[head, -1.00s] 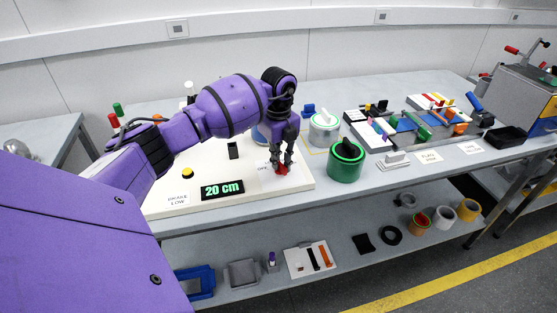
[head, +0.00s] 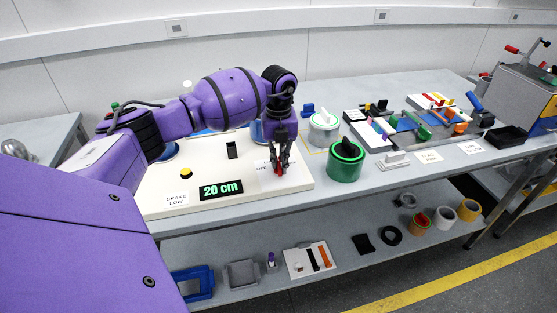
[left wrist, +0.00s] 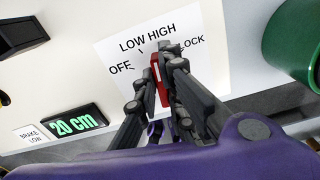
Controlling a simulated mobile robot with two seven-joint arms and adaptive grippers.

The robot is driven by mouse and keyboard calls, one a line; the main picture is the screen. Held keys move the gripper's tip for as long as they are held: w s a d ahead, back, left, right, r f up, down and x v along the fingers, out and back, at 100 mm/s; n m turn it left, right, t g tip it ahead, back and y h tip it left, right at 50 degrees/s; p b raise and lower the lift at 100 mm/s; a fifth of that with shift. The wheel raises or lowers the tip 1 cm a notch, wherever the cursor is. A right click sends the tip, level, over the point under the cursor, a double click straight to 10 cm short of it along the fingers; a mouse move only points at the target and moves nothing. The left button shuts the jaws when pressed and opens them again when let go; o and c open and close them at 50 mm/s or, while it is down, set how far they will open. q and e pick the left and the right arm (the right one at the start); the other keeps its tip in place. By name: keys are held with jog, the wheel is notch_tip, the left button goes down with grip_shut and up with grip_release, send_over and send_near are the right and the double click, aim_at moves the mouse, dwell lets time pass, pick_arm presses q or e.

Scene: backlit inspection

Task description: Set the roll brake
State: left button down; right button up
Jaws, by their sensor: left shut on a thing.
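The red brake knob (left wrist: 157,80) sits on a white dial card (left wrist: 210,62) marked OFF, LOW, HIGH and LOCK in the left wrist view. My left gripper (left wrist: 165,72) is shut on the knob, with dark fingers on both sides of it. The knob's upper end lies below the word HIGH; the fingers hide part of it, so its exact setting is unclear. In the head view, my left gripper (head: 279,170) is over the card at the board's front right. A sign (head: 176,199) reads BRAKE LOW. My right gripper is not in view.
The white board (head: 225,178) also carries a 20 cm display (head: 221,189), a yellow button (head: 186,173) and a black switch (head: 232,150). A green can (head: 346,163) stands close to the right of my gripper. Several items lie on the shelf below.

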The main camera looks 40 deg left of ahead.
pick_arm(q)
jog(key=m, duration=0.4)
jog(key=shift+w+d+m+b, duration=0.1)
jog(key=shift+m+b, duration=0.2)
jog(key=m, duration=0.5)
jog(key=shift+d+m+b, duration=0.2)
jog(key=shift+m+b, duration=0.2)
jog(key=c, duration=1.9)
grip_release()
jog(key=shift+o, duration=0.2)
notch_tip(320, 180, up, 12)
